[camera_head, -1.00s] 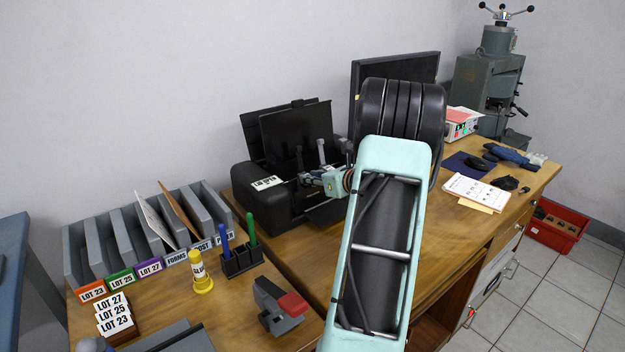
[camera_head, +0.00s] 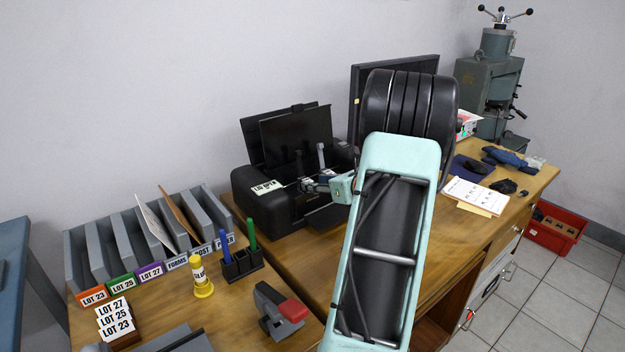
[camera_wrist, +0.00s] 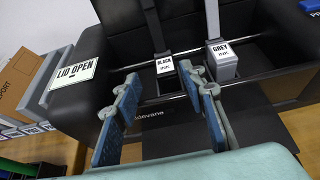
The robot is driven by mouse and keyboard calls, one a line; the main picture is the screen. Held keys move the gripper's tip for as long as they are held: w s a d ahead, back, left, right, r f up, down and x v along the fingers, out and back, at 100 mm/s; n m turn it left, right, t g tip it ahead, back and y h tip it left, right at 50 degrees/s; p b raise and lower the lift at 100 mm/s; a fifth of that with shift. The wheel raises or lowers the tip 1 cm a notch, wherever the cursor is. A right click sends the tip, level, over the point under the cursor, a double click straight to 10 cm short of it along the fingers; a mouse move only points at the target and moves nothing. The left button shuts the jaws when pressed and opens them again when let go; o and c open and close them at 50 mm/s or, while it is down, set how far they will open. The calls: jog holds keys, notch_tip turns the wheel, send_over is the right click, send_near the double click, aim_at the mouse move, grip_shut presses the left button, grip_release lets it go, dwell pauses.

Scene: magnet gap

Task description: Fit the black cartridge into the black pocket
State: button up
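The open black printer (camera_head: 262,212) stands on the desk, and its front shows in the wrist view (camera_wrist: 125,50). Inside are two labelled positions side by side. A dark block with a BLACK label (camera_wrist: 164,68) is at the left, and a grey block with a GREY label (camera_wrist: 224,66) is at the right. I cannot tell whether the dark block is the black cartridge or part of the black pocket. My gripper (camera_wrist: 168,86) is open, its blue-padded fingers wide apart with nothing between them. It points at the BLACK position from the front. In the head view my arm partly hides it.
Upright levers (camera_head: 321,157) stand over the two positions. A monitor (camera_head: 400,68) is behind my arm. A file rack (camera_head: 130,235), pen holder (camera_head: 242,264), glue bottle (camera_head: 200,275) and stapler (camera_head: 280,310) are left and in front. Bare desk (camera_head: 300,265) lies before the printer.

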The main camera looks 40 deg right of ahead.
jog(key=v, duration=0.8)
jog(key=shift+s+d+p, duration=0.25)
jog(key=shift+p, duration=0.1)
jog(key=shift+r, duration=0.15)
